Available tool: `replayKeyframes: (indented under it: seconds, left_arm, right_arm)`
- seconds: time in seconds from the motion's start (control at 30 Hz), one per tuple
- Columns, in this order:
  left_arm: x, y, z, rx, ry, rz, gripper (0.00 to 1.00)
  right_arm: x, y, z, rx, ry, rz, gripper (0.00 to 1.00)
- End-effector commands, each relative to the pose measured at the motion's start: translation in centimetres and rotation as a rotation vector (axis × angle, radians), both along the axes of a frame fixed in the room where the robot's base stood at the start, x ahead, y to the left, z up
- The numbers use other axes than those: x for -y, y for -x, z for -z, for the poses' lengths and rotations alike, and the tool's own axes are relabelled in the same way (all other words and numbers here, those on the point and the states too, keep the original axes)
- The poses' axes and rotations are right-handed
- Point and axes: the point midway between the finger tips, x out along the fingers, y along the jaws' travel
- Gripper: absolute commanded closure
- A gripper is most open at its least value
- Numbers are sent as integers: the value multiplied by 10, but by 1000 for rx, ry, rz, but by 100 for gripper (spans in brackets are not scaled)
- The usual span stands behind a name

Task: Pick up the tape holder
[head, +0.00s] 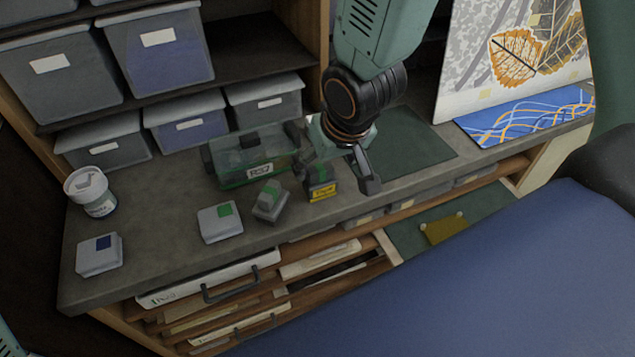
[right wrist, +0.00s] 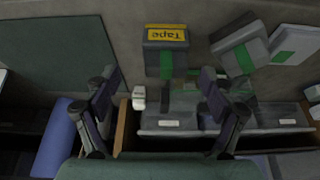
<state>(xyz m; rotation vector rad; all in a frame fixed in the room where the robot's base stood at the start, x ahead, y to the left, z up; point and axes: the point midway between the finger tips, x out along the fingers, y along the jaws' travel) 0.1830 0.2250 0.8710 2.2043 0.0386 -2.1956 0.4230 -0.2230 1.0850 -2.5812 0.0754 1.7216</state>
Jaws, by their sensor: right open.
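The tape holder (head: 321,190) is a small dark block with a yellow label and some green on it. It stands upright on the grey counter near its front edge. In the right wrist view the tape holder (right wrist: 165,58) shows its "Tape" label upside down. My right gripper (head: 340,176) is open just above and beside the tape holder, with one finger to its right in the head view. In the right wrist view the holder lies just beyond the space between the fingers of the right gripper (right wrist: 160,82); I cannot tell whether they touch. My left gripper is not in view.
A grey block with a green patch (head: 270,203) stands close left of the holder, with a flatter box (head: 220,222) further left. A green transparent case (head: 240,172) is behind. A white tub (head: 90,192) stands far left. A dark green mat (head: 410,140) lies right.

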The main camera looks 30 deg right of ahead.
Motion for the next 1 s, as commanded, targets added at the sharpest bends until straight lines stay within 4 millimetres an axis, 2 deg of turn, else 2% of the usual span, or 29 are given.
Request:
replayKeyframes:
  seconds: [0.03, 0.17, 0.4, 0.5, 0.8, 1.0]
  left_arm:
    - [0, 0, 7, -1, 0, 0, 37]
    - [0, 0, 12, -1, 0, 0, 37]
    - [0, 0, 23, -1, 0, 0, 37]
    - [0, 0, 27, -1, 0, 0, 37]
    - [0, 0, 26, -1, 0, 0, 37]
    - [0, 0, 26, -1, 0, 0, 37]
  right_arm:
    - [0, -2, 9, 0, -1, 2, 17]
    - [0, -7, 19, 0, 1, -1, 17]
    - [-5, -22, 51, 0, -1, -1, 17]
    - [-5, -26, 58, 0, 0, -2, 17]
    - [-6, -29, 59, 2, 1, -5, 18]
    - [-6, -28, 59, 2, 1, -4, 35]
